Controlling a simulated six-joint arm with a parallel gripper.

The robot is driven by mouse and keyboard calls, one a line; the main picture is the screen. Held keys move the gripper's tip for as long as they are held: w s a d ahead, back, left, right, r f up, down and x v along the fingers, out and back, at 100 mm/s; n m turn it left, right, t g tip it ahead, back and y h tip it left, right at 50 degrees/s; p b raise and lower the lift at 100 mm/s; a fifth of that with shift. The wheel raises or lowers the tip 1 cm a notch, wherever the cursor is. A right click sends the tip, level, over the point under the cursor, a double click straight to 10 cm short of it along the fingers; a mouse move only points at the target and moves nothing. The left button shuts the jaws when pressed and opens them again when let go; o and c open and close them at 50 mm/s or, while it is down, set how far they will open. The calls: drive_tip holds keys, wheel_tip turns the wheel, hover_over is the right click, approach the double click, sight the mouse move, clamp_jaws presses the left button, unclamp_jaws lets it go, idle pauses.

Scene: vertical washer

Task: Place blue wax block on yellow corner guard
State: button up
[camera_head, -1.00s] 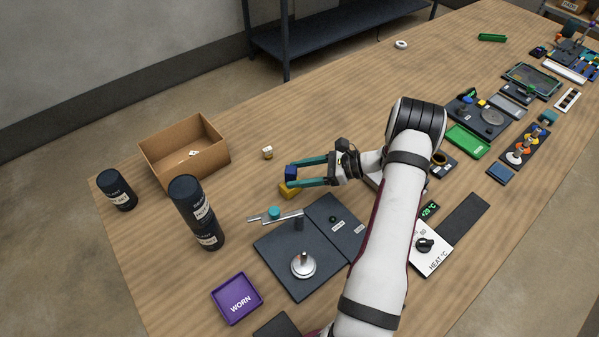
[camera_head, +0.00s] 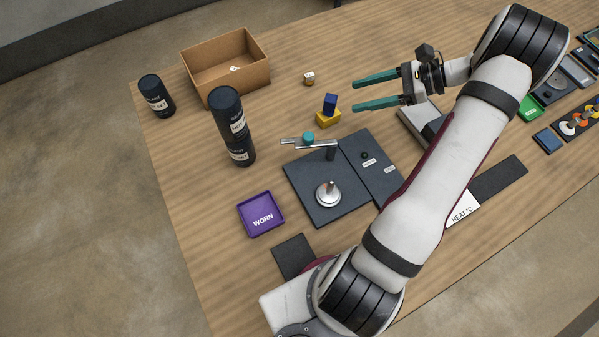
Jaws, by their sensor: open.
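The blue wax block (camera_head: 330,102) sits on top of the yellow corner guard (camera_head: 328,118), on the wooden table near the middle of the view. The block rests on the guard, with nothing holding it. My gripper (camera_head: 354,94) is open and empty. Its two teal fingers are apart and point left, to the right of the block and clear of it.
A dark plate with a metal arm (camera_head: 310,142) and teal knob stands just in front of the guard. Two stacked dark canisters (camera_head: 229,110), an open cardboard box (camera_head: 262,81) and a purple tray (camera_head: 280,223) are to the left. A small jar (camera_head: 309,78) stands behind.

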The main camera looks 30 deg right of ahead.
drive_tip(key=s+a+r+n+g+h, duration=0.1)
drive_tip(key=a+r+n+g, duration=0.25)
drive_tip(key=a, duration=0.45)
drive_tip(key=s+a+r+n+g+h, duration=0.15)
drive_tip(key=a+r+n, duration=0.3)
drive_tip(key=a, duration=0.45)
drive_tip(key=s+a+n+g+h, duration=0.1)
drive_tip(key=s+a+n+h, duration=0.2)
drive_tip(key=s+a+n, duration=0.2)
drive_tip(key=s+a+n+g+h, duration=0.1)
drive_tip(key=s+a+n+h, duration=0.2)
drive_tip(key=s, duration=0.8)
drive_tip(key=a+n, duration=0.2)
drive_tip(key=a, duration=0.1)
drive_tip(key=shift+s+n, duration=0.15)
drive_tip(key=shift+n, duration=0.25)
